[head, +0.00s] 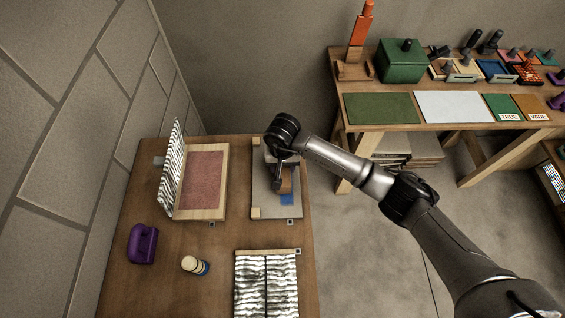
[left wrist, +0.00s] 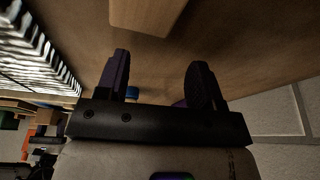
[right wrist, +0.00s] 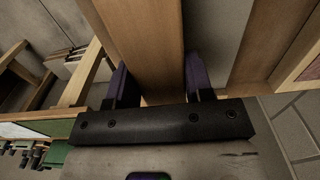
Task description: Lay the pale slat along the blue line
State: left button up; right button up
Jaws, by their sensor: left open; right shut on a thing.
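My right gripper (head: 281,184) reaches down over a grey board (head: 266,205) on the wooden table. In the right wrist view its fingers are shut on a wooden slat (right wrist: 150,45), which runs between them and away from the camera. A blue patch (head: 287,199) shows on the board just in front of the gripper; the arm hides part of the board, so I cannot tell whether the slat touches it. My left gripper (left wrist: 156,84) is open and empty in the left wrist view, above the brown tabletop. It is not seen in the head view.
A striped panel stands upright beside a wood-framed red pad (head: 202,180). A purple object (head: 142,244), a small blue-and-cream cylinder (head: 195,265) and a striped board (head: 266,285) lie in front. A second table with a green box (head: 402,62) is at the back right.

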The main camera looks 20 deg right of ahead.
jog(key=shift+f+b, duration=0.5)
jog(key=shift+f, duration=0.1)
dwell(0.7)
jog(key=o, duration=1.2)
jog(key=shift+r, duration=0.1)
notch_tip(320, 180, up, 14)
jog(key=shift+f+p, duration=0.2)
jog(key=shift+p, duration=0.45)
